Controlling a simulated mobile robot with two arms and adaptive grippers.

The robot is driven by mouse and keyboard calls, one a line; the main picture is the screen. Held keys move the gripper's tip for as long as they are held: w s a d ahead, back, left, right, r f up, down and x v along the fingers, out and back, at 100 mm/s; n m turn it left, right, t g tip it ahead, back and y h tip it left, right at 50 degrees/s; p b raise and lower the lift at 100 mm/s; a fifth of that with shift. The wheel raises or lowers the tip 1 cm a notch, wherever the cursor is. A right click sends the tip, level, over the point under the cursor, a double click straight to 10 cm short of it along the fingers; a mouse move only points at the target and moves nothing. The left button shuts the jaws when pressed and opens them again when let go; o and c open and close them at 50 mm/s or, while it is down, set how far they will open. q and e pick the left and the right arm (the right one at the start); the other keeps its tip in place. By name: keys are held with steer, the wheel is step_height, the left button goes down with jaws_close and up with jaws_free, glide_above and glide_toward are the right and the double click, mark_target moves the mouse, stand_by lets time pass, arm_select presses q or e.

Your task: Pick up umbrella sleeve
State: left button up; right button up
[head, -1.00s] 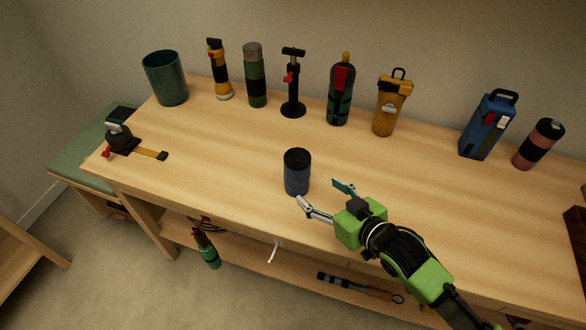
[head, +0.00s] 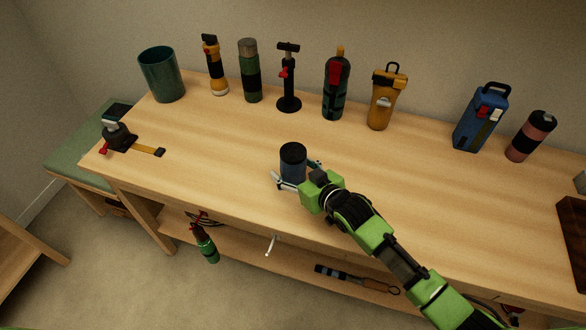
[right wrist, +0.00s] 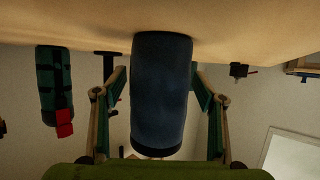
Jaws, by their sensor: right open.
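A dark blue cylinder with a black top (head: 293,160), most likely the umbrella sleeve, stands upright near the middle of the workbench. My right gripper (head: 296,172) has reached it from the front right, low over the bench top. Its fingers are open, one on each side of the cylinder. The right wrist view, upside down, shows the blue cylinder (right wrist: 161,95) between the two fingers, with what looks like a narrow gap on each side. The part of its lower body behind the gripper is hidden in the head view. My left gripper is not in view.
Along the back of the workbench (head: 400,190) stand a teal cup (head: 162,75), several bottles and flasks, a small pump (head: 289,80) and a blue case (head: 480,120). A black clamp-like tool (head: 118,135) lies at the left. The bench around the cylinder is clear.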

steer(key=c, duration=1.2)
